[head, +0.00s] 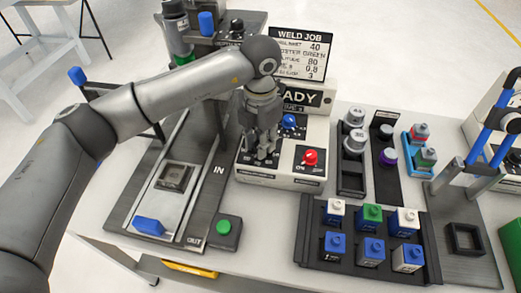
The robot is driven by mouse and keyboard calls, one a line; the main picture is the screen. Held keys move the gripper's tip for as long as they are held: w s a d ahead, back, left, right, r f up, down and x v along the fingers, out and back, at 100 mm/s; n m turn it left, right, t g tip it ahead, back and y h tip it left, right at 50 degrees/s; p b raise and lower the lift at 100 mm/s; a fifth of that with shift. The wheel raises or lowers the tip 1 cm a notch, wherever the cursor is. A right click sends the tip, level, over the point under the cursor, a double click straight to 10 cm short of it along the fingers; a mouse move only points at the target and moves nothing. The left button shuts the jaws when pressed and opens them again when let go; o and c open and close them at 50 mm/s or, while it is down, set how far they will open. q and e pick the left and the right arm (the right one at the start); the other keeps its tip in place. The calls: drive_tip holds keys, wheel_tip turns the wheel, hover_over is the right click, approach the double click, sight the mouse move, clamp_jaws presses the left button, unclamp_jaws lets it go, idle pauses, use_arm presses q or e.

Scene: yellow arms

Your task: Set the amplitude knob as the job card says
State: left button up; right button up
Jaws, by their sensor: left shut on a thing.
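My left gripper (262,156) reaches down onto the box's left front and is shut on a knob there, taken as the amplitude knob. Fingers hide that knob, its pointer and most of its scale, so its setting cannot be read. The job card (301,52), headed "WELD JOB", stands behind; a line ending "TUDE" appears to read 80. My right gripper is out of view.
Left of the box is a slide fixture (170,200) with a blue handle and a green button (224,227). To the right are a black rack (307,228) of blue, green and white blocks, holders with cylinders (353,140), and a blue-handled press (490,130).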

use_arm(q)
drive_tip(key=m+b, duration=0.2)
drive_tip(key=m, duration=0.1)
drive_tip(key=shift+f+b, duration=0.15)
drive_tip(key=shift+b, duration=0.15)
drive_tip(key=shift+m+b, duration=0.55)
drive_tip(key=shift+m, duration=0.05)
drive_tip(key=o, duration=1)
drive_tip(key=shift+a, duration=0.1)
drive_tip(key=shift+o, duration=0.2)
drive_tip(key=shift+r, duration=0.2)
wheel_tip(320, 180, up, 12)
